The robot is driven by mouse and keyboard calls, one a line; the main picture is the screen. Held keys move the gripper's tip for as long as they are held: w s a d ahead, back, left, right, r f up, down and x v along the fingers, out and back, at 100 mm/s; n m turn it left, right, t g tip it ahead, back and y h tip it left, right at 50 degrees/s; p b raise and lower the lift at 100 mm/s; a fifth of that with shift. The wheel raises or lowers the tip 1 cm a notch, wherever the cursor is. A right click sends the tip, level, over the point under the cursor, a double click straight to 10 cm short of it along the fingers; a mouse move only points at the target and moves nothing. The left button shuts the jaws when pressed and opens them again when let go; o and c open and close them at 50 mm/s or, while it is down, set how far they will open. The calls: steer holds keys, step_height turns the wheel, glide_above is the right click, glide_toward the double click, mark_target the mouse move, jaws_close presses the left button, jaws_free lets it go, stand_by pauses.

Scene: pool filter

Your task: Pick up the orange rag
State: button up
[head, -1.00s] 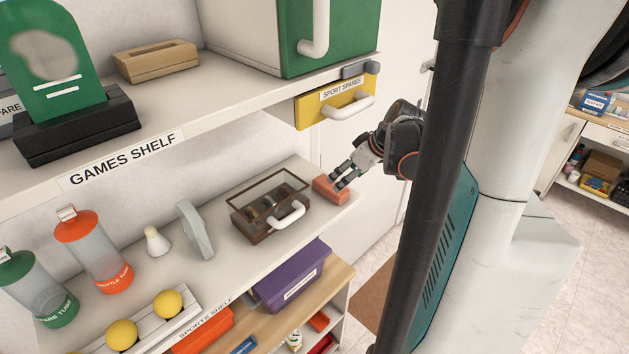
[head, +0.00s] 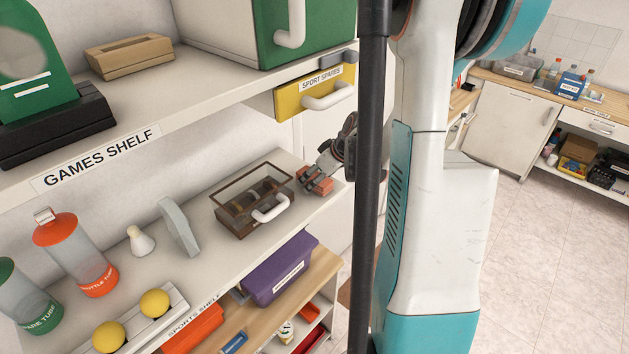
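The orange rag (head: 318,187) looks like a small folded orange-red block. It lies near the right end of the sports shelf (head: 215,262), just right of the dark clear-lidded case. My gripper (head: 317,178) is at the rag, with its dark fingers reaching down over it from the upper right. The fingers cover part of the rag. They look small here, and I cannot tell whether they are closed on it. My black and white arm parts hide the area just right of the gripper.
The brown case (head: 242,212) with a white handle stands close left of the rag. The yellow drawer (head: 315,92) hangs under the upper shelf, above the gripper. A purple box (head: 280,268) sits on the lower wooden shelf. Floor is open at right.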

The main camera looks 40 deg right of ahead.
steer(key=c, duration=1)
steer(key=shift+o, duration=0.2)
steer(key=shift+r, duration=0.2)
steer(key=shift+r, duration=0.6)
step_height(320, 180, up, 2)
steer(key=s+d+b, duration=0.1)
steer(key=s, duration=1.7)
steer(key=shift+d, duration=0.2)
steer(key=shift+c, duration=0.4)
